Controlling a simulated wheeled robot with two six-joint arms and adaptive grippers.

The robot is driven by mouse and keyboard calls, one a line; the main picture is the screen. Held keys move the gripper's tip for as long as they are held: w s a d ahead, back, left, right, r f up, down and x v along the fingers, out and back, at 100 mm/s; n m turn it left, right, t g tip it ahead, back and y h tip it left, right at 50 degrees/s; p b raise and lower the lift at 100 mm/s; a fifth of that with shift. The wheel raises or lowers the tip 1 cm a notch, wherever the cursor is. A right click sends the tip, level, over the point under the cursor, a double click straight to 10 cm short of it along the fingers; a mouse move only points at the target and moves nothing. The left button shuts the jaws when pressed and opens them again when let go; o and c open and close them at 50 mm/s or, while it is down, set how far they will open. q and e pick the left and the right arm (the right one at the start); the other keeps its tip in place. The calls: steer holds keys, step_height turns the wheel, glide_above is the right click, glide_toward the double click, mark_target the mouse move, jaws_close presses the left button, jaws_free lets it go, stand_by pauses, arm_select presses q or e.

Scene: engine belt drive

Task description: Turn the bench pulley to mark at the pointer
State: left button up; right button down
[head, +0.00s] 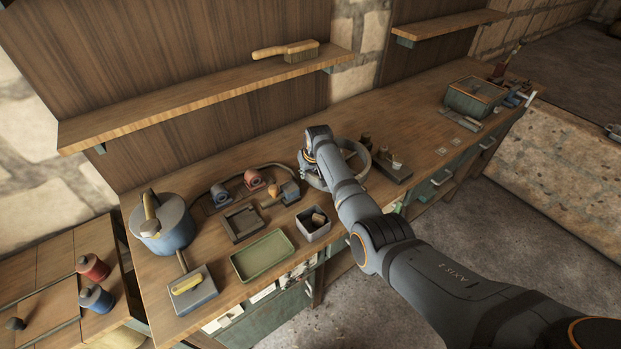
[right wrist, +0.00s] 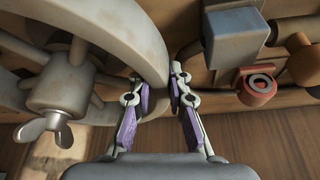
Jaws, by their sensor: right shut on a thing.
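The bench pulley (head: 366,157) is a large grey spoked wheel on the workbench, partly hidden behind my right arm in the head view. In the right wrist view, the pulley (right wrist: 143,38) fills the upper left, with its hub and a wing nut (right wrist: 48,125) at the left. My right gripper (head: 309,165) is at the left side of the wheel. In the right wrist view, the right gripper (right wrist: 157,84) has its purple-padded fingers either side of the rim and is shut on it. I cannot make out the mark or the pointer. My left gripper is out of view.
A grey block (right wrist: 235,34) and a red bearing part (right wrist: 258,86) are close right of the gripper. A small box (head: 313,223), a green tray (head: 262,255) and a blue pot (head: 163,225) stand further left on the bench. A dark block (head: 393,168) stands right of the wheel.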

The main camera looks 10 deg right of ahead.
steer(key=shift+w+a+f+m, duration=0.1)
steer(key=shift+w+f+m, duration=0.05)
steer(key=shift+f+m, duration=0.15)
stand_by(0.4)
